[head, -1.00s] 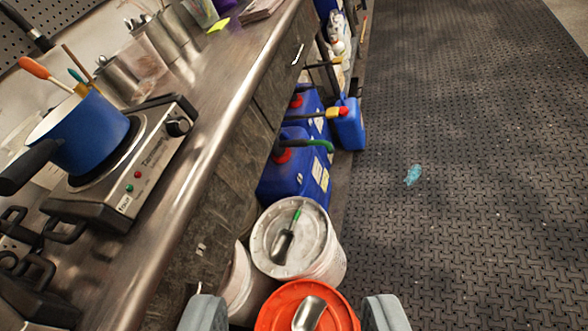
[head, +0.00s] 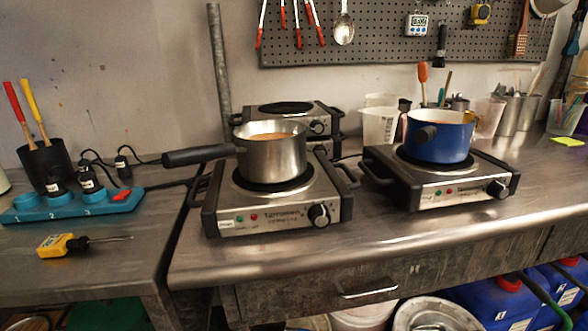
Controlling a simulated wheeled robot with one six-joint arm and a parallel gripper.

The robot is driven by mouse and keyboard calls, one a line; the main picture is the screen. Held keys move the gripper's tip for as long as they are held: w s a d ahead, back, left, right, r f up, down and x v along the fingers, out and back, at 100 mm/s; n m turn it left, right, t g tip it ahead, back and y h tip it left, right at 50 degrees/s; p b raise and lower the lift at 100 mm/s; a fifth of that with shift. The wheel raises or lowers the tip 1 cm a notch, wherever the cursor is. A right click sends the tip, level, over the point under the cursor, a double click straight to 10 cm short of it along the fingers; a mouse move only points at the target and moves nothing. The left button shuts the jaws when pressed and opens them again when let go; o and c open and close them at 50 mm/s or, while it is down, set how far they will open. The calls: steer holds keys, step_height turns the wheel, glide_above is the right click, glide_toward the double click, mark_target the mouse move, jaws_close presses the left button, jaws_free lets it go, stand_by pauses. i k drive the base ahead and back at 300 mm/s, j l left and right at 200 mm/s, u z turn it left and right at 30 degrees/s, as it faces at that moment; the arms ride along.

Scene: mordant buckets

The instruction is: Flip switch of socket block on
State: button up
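The teal socket block (head: 80,207) lies on the lower bench at the left of the head view, numbered 1, 2 and 3 along its front. Its red switch (head: 126,195) is at the block's right end. The switch is too small to tell whether it is on or off. Black plugs (head: 90,180) stand in or just behind the sockets at 2 and 3. Socket 1 looks empty. Another black plug or adapter (head: 123,168) stands behind the switch. My gripper is not in the head view now.
A yellow thermometer-like tool (head: 62,244) lies in front of the block. A black cup (head: 47,160) with red and yellow handles stands behind it. Right of the block, a steel pot (head: 272,157) on a hot plate (head: 275,207) has its handle pointing left. A blue pot (head: 440,140) stands further right.

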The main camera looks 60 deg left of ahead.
mark_target(122, 194)
steer(key=k+l+u, duration=0.1)
steer(key=u, duration=2.75)
